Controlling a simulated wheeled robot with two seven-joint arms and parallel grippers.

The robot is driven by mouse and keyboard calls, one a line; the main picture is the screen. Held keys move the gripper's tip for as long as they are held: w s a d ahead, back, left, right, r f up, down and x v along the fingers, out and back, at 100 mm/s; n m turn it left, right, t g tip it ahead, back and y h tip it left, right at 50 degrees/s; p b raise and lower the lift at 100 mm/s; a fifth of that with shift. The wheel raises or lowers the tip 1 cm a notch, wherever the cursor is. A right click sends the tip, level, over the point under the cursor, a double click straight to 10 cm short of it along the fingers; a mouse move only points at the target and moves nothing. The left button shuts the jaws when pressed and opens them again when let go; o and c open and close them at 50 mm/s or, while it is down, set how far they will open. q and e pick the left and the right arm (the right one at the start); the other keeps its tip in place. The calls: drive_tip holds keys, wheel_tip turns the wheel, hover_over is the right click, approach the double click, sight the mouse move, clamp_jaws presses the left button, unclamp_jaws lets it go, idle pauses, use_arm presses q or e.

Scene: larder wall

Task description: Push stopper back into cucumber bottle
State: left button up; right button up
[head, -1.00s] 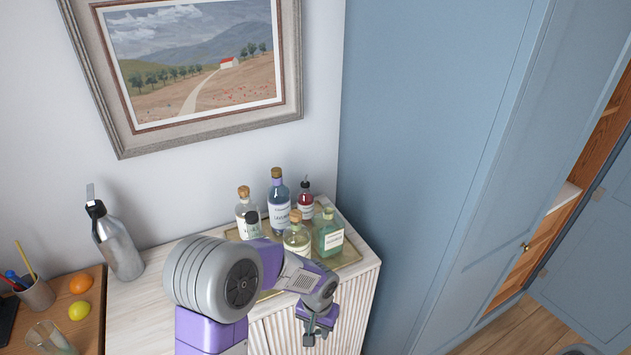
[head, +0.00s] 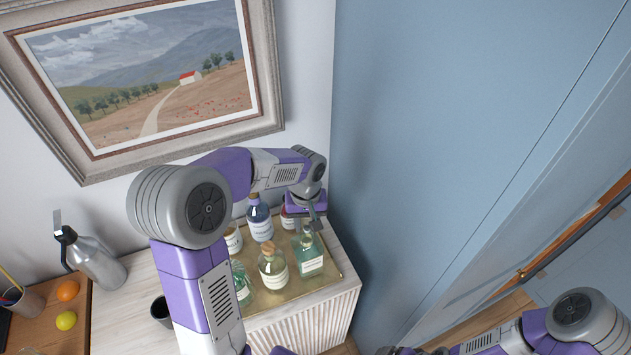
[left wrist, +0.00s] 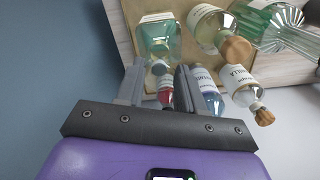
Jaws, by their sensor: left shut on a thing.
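My left gripper (head: 310,222) points down at the top of a squarish green bottle (head: 309,258) at the right of a tray. In the left wrist view this green bottle (left wrist: 158,36) stands beyond the fingertips. A small pale round stopper (left wrist: 158,68) shows between my left fingers, at the bottle's mouth, and the jaws are shut on it. Whether it is fully seated cannot be seen. No label is readable enough to confirm cucumber. My right arm comes in at the lower right; its gripper end is cut off or unclear at the bottom edge.
A round corked bottle (head: 272,270), a blue bottle (head: 259,222), a red bottle (left wrist: 165,90), a clear bottle (head: 233,240) and a ribbed green glass vessel (head: 243,287) crowd the tray (head: 325,283). A wall is behind; a blue cabinet side is at right.

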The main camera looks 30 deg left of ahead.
sight(306, 222)
use_arm(q)
drive_tip(key=shift+w+a+r+n+p, duration=0.15)
drive_tip(key=shift+w+a+r+n, duration=0.1)
drive_tip(key=shift+r, duration=0.35)
drive_tip(key=shift+w+a+r+n+p, duration=0.15)
drive_tip(key=shift+w+r, duration=0.1)
drive_tip(key=shift+r, duration=0.35)
drive_tip(key=shift+s+f+b, duration=0.15)
drive_tip(key=shift+f+b, duration=0.45)
drive_tip(key=shift+f, duration=0.1)
drive_tip(key=shift+f+b, duration=1.9)
drive_tip(key=shift+f, duration=0.55)
use_arm(e)
drive_tip(key=shift+w+f, duration=0.25)
drive_tip(key=shift+f, duration=0.65)
drive_tip(key=shift+w+f, duration=0.25)
drive_tip(key=shift+f, duration=0.6)
use_arm(q)
drive_tip(key=shift+f+b, duration=0.5)
drive_tip(key=shift+f, duration=0.1)
use_arm(e)
drive_tip(key=shift+f, duration=0.55)
use_arm(q)
drive_tip(key=o, duration=1.6)
drive_tip(key=shift+r+p, duration=2.75)
drive_tip(key=shift+r, duration=0.8)
use_arm(e)
wheel_tip(306, 222, up, 6)
drive_tip(key=shift+f, duration=0.25)
